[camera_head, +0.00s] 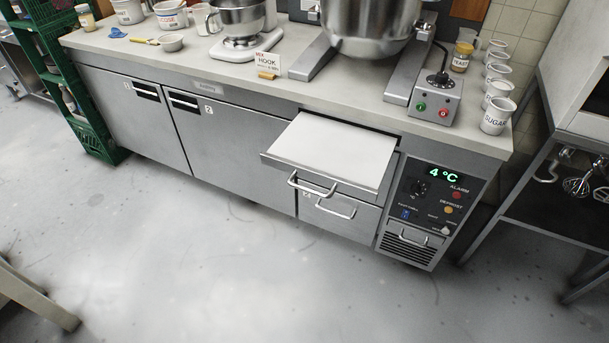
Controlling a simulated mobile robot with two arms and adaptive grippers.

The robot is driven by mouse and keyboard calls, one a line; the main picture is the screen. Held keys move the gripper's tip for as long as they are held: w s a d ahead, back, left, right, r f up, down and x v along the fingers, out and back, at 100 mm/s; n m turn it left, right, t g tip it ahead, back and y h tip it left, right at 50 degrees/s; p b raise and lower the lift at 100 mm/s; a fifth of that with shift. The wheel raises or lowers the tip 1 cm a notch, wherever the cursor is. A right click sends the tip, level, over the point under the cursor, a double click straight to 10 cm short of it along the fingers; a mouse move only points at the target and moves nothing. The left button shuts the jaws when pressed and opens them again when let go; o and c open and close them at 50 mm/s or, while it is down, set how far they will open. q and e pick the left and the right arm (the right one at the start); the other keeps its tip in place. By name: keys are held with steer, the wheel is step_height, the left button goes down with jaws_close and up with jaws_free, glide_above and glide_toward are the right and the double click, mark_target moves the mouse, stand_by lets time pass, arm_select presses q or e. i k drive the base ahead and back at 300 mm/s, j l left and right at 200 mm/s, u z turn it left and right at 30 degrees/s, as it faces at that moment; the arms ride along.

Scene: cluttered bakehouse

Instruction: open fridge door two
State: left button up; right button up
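The fridge counter (245,210) stands across the middle of the head view. Fridge door two (235,150), grey and marked "2", is shut. Its dark recessed handle (184,101) is at its upper left corner. Door one (130,115), marked "1", is shut to its left. Neither of my grippers is in view.
A control panel reading 4 °C (437,190) is at the counter's right end. A mixer (365,25), a smaller mixer (238,25) and cups stand on top. A green crate rack (95,130) is at left. The grey floor (200,260) in front is clear.

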mark_target(223, 142)
steer(key=i+j, duration=0.45)
steer(key=j, duration=0.15)
steer(key=i+j, duration=0.45)
steer(key=j, duration=0.1)
